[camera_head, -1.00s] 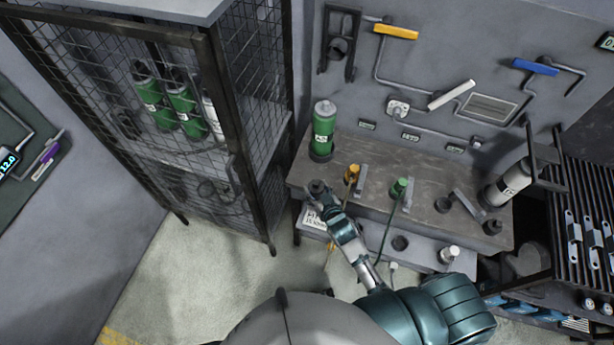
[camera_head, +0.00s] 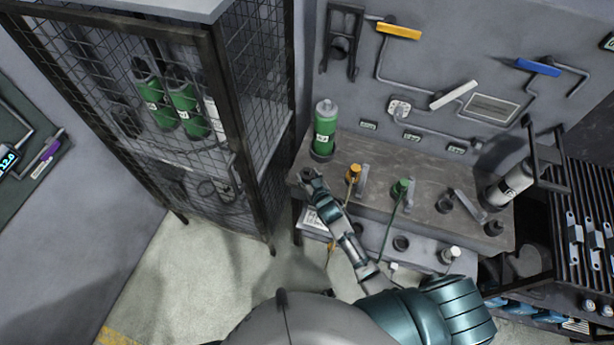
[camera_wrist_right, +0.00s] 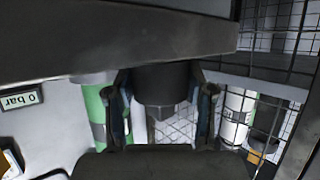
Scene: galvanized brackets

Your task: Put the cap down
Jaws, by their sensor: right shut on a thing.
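A small dark cap (camera_head: 306,173) is at the left front end of the grey workbench (camera_head: 385,172). My right gripper (camera_head: 310,180) is shut on it. In the right wrist view the dark cap (camera_wrist_right: 164,85) sits between the two fingers of the right gripper (camera_wrist_right: 164,98). The bench's dark edge fills the top of that view, right beside the cap. I cannot tell whether the cap touches the bench. My left gripper is not in view.
A green cylinder (camera_head: 325,130) stands in a dark holder just behind the cap. A yellow fitting (camera_head: 353,173) and a green fitting (camera_head: 400,188) with hoses are to the right. A mesh cage (camera_head: 240,120) with cylinders stands close on the left.

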